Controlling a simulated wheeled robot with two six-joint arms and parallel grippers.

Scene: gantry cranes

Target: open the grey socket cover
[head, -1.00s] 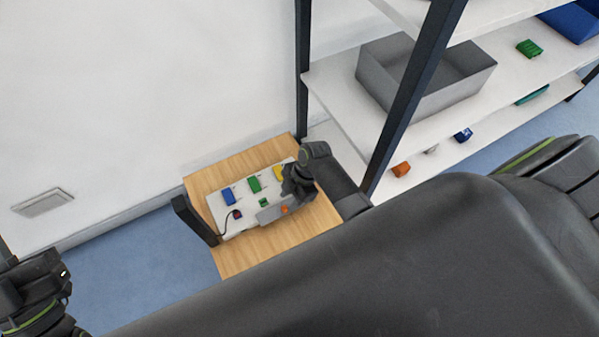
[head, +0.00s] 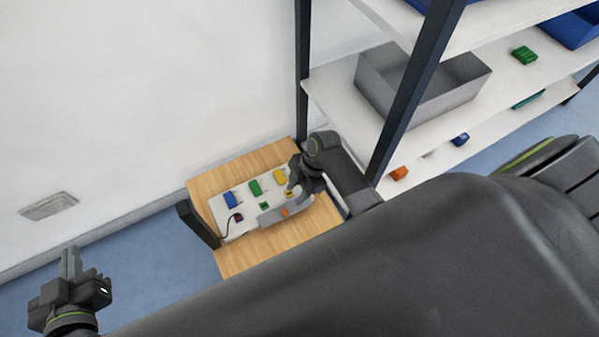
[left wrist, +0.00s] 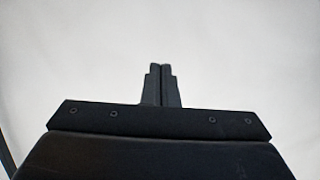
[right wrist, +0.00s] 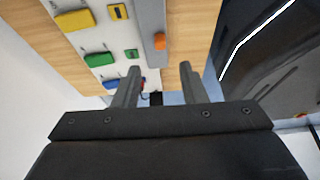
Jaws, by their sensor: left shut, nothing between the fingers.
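The grey socket cover (head: 48,206) is a flat, light grey rectangle on the white wall at the left of the head view. It looks closed; its hinge side cannot be made out. My left gripper (head: 70,262) is below and slightly right of it in the picture, apart from it, fingers pointing up the picture. In the left wrist view my left gripper (left wrist: 161,68) is shut and empty before a blank pale surface, with no cover visible. My right gripper (right wrist: 159,68) is open with nothing between its fingers, above the panel on the wooden table.
A wooden table (head: 240,262) holds a white panel (head: 244,203) with coloured blocks and a cable. A black post (head: 197,222) stands at its left edge. A shelf (head: 340,112) with a grey bin (head: 425,100) stands right. Blue floor (head: 140,255) is clear below the cover.

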